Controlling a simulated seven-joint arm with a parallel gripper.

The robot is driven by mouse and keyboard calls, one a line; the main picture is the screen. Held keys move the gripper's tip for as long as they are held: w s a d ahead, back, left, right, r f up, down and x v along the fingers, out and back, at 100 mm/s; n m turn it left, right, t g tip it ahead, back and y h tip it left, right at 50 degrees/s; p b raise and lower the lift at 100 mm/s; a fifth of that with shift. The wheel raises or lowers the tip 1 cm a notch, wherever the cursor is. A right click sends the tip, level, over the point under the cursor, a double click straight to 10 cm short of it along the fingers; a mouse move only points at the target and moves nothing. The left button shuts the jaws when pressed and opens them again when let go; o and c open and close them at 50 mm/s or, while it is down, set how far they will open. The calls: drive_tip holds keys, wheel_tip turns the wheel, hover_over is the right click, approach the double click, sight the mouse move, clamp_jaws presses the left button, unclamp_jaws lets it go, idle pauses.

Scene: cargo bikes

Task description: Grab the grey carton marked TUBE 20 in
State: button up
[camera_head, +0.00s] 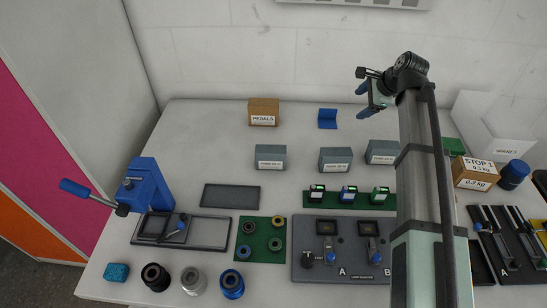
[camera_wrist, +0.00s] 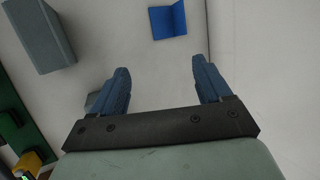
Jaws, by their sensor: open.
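Three grey cartons with small white labels stand in a row on the table in the head view: a left one (camera_head: 270,153), a middle one (camera_head: 335,155) and a right one (camera_head: 380,148). The label print is too small to tell surely which reads TUBE 20 in. My gripper (camera_head: 363,100) is open and empty, raised behind the right carton. In the wrist view my gripper (camera_wrist: 163,85) has its blue fingers apart with bare table between them. A grey carton (camera_wrist: 45,38), probably the middle one, lies upper left; a bit of grey shows behind the left finger.
A blue angled bracket (camera_head: 327,118) and a brown PEDALS box (camera_head: 263,110) stand at the back. A green strip with several small devices (camera_head: 325,200) lies in front of the cartons. A STOP 1 box (camera_head: 475,172) stands at right. The wall is close behind.

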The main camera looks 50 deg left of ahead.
drive_tip(key=s+a+g+h, duration=0.2)
drive_tip(key=s+a, duration=0.4)
drive_tip(key=s, duration=0.7)
drive_tip(key=g+h, duration=0.2)
approach(275, 149)
drive_tip(key=shift+w+a+m, duration=0.1)
drive_tip(key=shift+w+m, duration=0.05)
drive_tip(key=shift+m, duration=0.15)
drive_tip(key=shift+s+f, duration=0.2)
drive_tip(key=shift+s, duration=0.05)
drive_tip(key=x, duration=0.8)
drive_tip(key=shift+f, duration=0.1)
drive_tip(key=shift+x, duration=2.65)
drive_tip(key=shift+s+a, duration=0.15)
drive_tip(key=shift+c, duration=0.4)
drive_tip(key=c, duration=1.1)
